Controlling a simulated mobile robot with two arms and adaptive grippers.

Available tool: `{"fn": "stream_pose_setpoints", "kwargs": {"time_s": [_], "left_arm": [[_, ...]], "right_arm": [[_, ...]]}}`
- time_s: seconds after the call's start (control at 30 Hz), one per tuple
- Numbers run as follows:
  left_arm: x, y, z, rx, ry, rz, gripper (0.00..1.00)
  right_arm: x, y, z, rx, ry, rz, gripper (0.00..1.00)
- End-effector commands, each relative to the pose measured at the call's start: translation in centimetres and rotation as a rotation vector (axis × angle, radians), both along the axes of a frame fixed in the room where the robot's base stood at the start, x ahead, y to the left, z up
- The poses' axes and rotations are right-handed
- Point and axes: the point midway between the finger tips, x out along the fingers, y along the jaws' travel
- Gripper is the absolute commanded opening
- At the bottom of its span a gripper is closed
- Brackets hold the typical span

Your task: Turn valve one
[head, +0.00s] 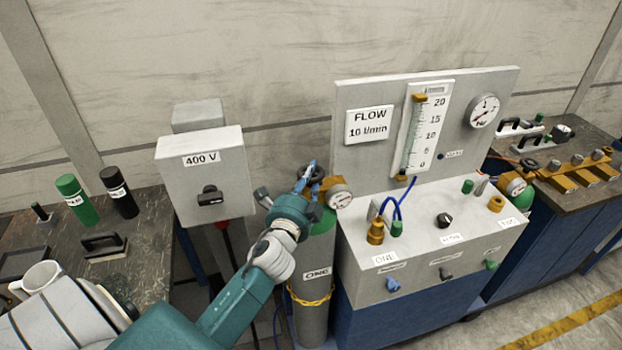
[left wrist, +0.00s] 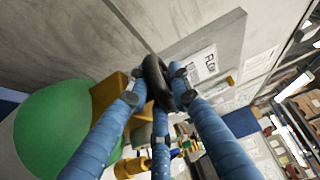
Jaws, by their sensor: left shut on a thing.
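Valve one is the black handwheel (left wrist: 157,82) on top of the gas cylinder labelled ONE (head: 316,262). In the left wrist view it sits between the blue fingers of my left gripper (left wrist: 160,95), which is shut on it. In the head view my left gripper (head: 309,178) reaches the cylinder top from the left, and its fingers partly hide the wheel. A brass regulator with a round gauge (head: 340,197) is just right of the wheel. The cylinder's green shoulder (left wrist: 62,125) fills the lower left of the wrist view. My right gripper is not in view.
A flow panel (head: 487,82) with a scale tube stands behind a white control box (head: 440,235) with several knobs, right of the cylinder. A 400 V switch box (head: 203,165) is at left. Benches with tools stand on both sides.

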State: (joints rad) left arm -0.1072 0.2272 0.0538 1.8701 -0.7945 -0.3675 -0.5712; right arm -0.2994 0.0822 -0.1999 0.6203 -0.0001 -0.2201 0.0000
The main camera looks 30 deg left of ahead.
Motion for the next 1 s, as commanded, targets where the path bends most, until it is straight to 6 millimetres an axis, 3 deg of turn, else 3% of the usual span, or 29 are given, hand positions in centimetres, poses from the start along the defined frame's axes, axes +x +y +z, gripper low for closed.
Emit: {"fn": "stream_pose_setpoints", "kwargs": {"time_s": [0.1,0.3,0.73,0.77,0.83,1.0], "left_arm": [[0.1,-0.2,-0.6,-0.009,-0.004,0.104,0.0],[0.0,0.0,-0.5,-0.005,-0.001,0.236,0.0],[-0.1,0.0,0.0,0.001,0.002,0.273,0.0],[-0.1,0.0,0.0,0.001,0.002,0.273,0.26],[-0.1,0.0,0.0,0.001,0.002,0.272,0.4],[-0.1,0.0,0.0,0.0,0.002,0.272,0.4]], "right_arm": [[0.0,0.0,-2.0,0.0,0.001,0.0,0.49],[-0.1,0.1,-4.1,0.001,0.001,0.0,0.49],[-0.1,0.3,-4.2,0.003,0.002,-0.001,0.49],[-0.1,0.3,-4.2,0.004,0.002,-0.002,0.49],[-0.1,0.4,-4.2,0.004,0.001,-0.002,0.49],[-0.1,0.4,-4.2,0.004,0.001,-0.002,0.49]]}}
